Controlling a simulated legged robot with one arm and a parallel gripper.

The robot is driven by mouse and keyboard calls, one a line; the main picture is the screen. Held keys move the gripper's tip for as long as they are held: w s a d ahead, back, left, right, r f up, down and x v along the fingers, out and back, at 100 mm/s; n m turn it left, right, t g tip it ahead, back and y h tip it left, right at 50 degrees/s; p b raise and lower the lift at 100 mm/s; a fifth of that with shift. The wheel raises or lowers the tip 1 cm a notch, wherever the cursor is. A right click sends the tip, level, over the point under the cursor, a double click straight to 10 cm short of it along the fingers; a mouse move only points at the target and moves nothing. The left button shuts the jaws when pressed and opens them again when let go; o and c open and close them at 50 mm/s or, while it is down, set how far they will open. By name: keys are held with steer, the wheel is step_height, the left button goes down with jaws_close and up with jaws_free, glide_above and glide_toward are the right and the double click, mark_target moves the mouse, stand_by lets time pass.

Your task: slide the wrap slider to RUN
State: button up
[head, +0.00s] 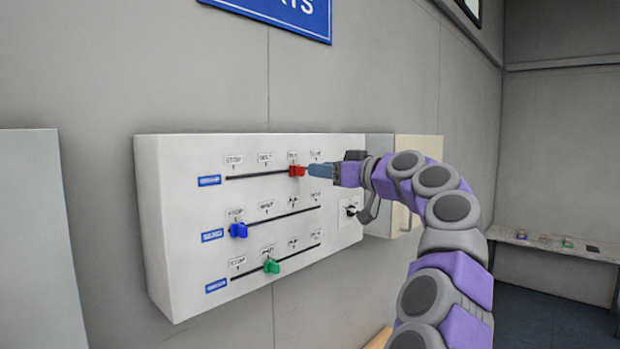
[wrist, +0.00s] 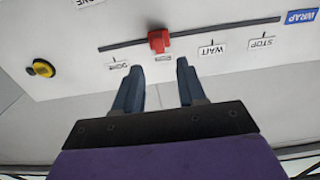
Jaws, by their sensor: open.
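The wrap slider is a red knob (head: 297,170) on the top track of the white panel. In the wrist view, the red knob (wrist: 159,41) is on a dark track with a blue WRAP label (wrist: 301,16) at its right end. STOP (wrist: 262,42) and WAIT (wrist: 212,50) labels show upside down beside the track. The knob is by the third label from STOP, whose text is too small to read surely. My gripper (head: 320,170) is in front of the knob; its two fingers (wrist: 160,72) are apart, with the knob just beyond and between their tips, seemingly not touching it.
Below on the panel (head: 180,280) are a blue knob (head: 238,230) and a green knob (head: 271,266) on their own tracks. A round yellow and black control (wrist: 40,68) is at the wrist view's left. A side table (head: 550,246) with small items is at far right.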

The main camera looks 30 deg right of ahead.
steer(key=b+v, duration=0.2)
steer(key=v, duration=0.9)
steer(key=shift+d, duration=0.15)
steer(key=shift+w, duration=0.1)
